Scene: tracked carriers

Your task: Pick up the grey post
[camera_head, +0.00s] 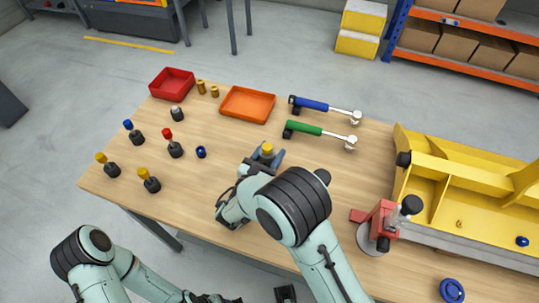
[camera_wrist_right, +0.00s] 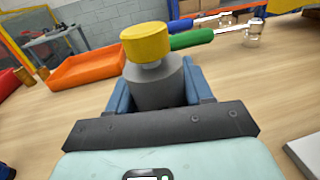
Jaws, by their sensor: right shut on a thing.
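My right gripper (camera_head: 264,156) is over the middle of the table. Its blue jaws (camera_wrist_right: 160,85) are shut on a grey post with a yellow cap (camera_wrist_right: 152,85), which stands upright between them. In the head view, mostly the yellow cap (camera_head: 267,149) of this post shows. The jaws and wrist hide its lower part, so I cannot tell whether it touches the table. My left arm is low at the bottom left, and its gripper is at the frame's edge, too cut off to read.
Several dark pieces with coloured knobs, one red (camera_head: 175,149), stand at the left of the wooden table (camera_head: 330,190). A red tray (camera_head: 172,82) and an orange tray (camera_head: 247,104) lie behind, beside two hammers. A red fixture (camera_head: 380,222) and a yellow frame (camera_head: 480,200) stand right.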

